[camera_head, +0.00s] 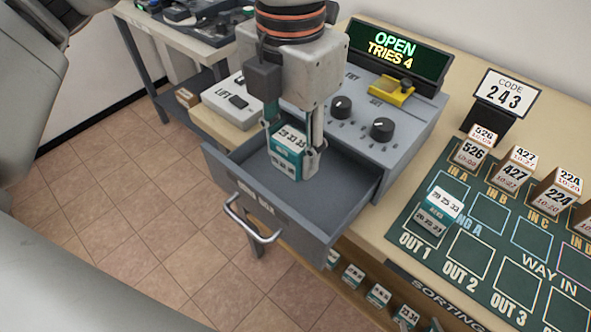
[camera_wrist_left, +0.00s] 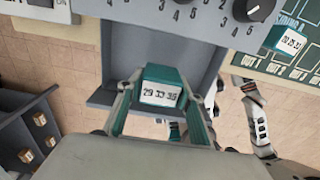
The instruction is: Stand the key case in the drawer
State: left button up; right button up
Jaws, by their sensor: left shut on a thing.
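The key case (camera_head: 287,152), a teal block with a white numbered label, is inside the pulled-out grey drawer (camera_head: 347,195), looking roughly upright. My left gripper (camera_head: 295,142) reaches down from above and is shut on the case, one finger on each side. In the left wrist view the case (camera_wrist_left: 162,88) sits between the two fingers of my left gripper (camera_wrist_left: 160,105), its label facing the camera. I cannot tell whether its base touches the drawer floor.
The drawer handle (camera_head: 250,222) sticks out in front. The control box (camera_head: 385,105) with knobs stands behind, under a display (camera_head: 398,50) reading OPEN, TRIES 4. A similar case (camera_head: 437,212) stands on the green mat (camera_head: 470,255). Several more cases (camera_head: 378,296) sit on a lower shelf.

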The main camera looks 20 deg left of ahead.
aim_at(293, 189)
pick_arm(q)
notch_tip(293, 189, down, 2)
notch_tip(293, 189, down, 4)
jog(key=shift+r+b, duration=0.2)
jog(key=shift+b, duration=0.3)
jog(key=shift+f, duration=0.2)
jog(key=shift+r, duration=0.15)
pick_arm(e)
jog(key=shift+w+a+r, duration=0.25)
jog(key=shift+w+r, duration=0.05)
jog(key=shift+w, duration=0.1)
